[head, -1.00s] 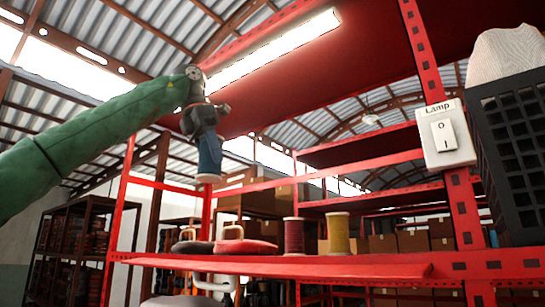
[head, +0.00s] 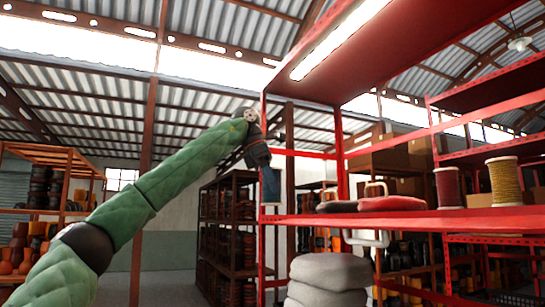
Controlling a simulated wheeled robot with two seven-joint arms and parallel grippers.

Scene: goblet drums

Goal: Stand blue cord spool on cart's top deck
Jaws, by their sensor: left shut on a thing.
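The blue cord spool (head: 270,186) hangs upright below my left gripper (head: 262,162), which is shut on its upper end. The spool's pale lower flange shows under the blue winding. It is in the air beside the left upright of the red shelf rack, near the left end of the rack's deck. The green-sleeved left arm reaches in from the left. No cart that I can make out is in the head view. My right gripper is not in view.
The red shelf (head: 400,222) holds a dark red spool (head: 448,187), a yellow spool (head: 505,182) and red and black items with handles (head: 391,203). Grey cushions (head: 328,272) are stacked below. Dark storage racks (head: 228,235) stand behind. Open floor shows left of the rack.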

